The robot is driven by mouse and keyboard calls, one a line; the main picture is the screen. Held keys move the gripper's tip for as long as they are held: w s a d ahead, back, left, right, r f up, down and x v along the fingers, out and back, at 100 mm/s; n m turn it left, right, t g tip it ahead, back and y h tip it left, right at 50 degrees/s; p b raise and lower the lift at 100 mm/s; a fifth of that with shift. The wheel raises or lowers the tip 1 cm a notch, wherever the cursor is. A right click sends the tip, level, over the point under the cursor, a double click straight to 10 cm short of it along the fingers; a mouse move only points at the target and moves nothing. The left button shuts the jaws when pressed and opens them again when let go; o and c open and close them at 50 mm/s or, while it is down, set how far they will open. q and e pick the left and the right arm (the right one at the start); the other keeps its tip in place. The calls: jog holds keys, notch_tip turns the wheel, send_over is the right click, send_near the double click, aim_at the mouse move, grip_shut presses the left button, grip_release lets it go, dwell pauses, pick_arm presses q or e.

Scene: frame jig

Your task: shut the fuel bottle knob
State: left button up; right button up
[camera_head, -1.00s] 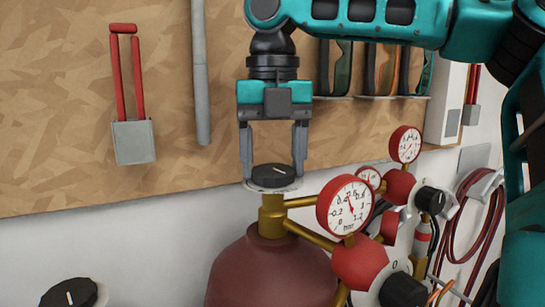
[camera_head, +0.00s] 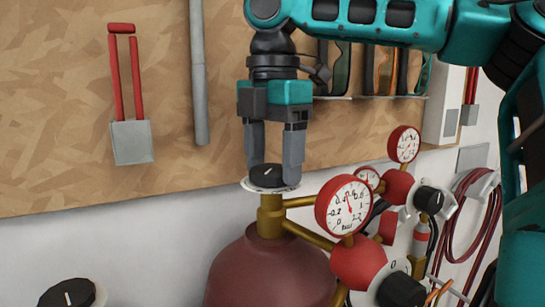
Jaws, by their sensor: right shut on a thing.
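The fuel bottle (camera_head: 262,272) is dark red with a brass neck and stands at the lower middle. Its black knob (camera_head: 267,176), with a white line on top, sits on a pale round disc above the neck. My right gripper (camera_head: 271,172) points down from above and is shut on this knob, one finger on each side. The white line on the knob runs tilted, up to the right. My left gripper does not show.
A round gauge (camera_head: 344,205) and red regulator (camera_head: 358,262) stand close to the right of the bottle. Another black knob (camera_head: 68,294) is at the lower left. A wooden board (camera_head: 70,120) with hanging tools is behind. Hoses hang at right (camera_head: 474,217).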

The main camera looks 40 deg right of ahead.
aim_at(272, 169)
jog(key=m, duration=1.3)
jog(key=shift+s+m, duration=0.1)
jog(key=shift+m, duration=0.3)
jog(key=m, duration=0.7)
jog(key=shift+a, duration=0.15)
jog(key=m, duration=0.6)
jog(key=shift+m, duration=0.4)
jog(key=o, duration=1.1)
jog(key=shift+c, duration=0.2)
notch_tip(272, 169, up, 13)
